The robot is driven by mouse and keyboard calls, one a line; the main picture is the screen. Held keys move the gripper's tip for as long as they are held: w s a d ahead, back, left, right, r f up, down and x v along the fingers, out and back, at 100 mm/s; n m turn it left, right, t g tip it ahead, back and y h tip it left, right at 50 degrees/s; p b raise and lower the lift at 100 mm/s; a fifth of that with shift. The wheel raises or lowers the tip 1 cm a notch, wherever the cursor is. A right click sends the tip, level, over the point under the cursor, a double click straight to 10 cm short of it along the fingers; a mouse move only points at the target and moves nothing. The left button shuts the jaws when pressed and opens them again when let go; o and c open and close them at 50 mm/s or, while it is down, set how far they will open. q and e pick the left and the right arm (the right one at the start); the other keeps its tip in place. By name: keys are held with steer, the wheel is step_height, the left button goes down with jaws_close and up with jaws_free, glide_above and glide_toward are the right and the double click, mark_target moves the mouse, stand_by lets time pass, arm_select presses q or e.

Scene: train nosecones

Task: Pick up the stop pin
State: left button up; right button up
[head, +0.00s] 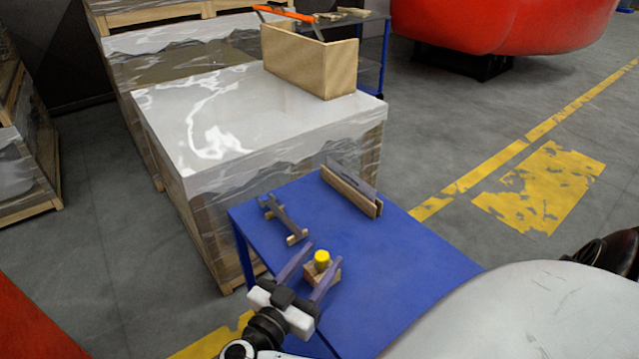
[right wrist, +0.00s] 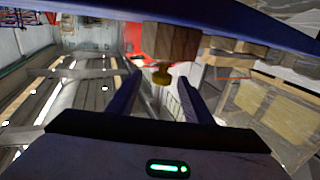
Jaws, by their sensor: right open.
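The stop pin, a short yellow knob (head: 322,257), stands upright in a small wooden block (head: 333,276) on the blue table (head: 390,262). My right gripper (head: 322,256) reaches in from the lower left with its two dark fingers open, one on each side of the pin. In the right wrist view, which looks upside down, the yellow pin (right wrist: 162,76) shows between the tips of the open fingers (right wrist: 160,78), with a gap on both sides. The wooden block (right wrist: 170,42) shows above it there. My left gripper is not in view.
A grey tool on a small wooden stand (head: 296,237) and a plate in a wooden holder (head: 352,194) sit farther back on the table. A wrapped pallet (head: 215,125) stands behind, carrying a wooden box (head: 290,62). The table's right part is clear.

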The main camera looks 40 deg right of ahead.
steer(key=b+x, duration=0.1)
steer(key=x, duration=0.4)
steer(key=shift+w+d, duration=0.2)
steer(key=shift+d, duration=0.2)
steer(key=c, duration=1.1)
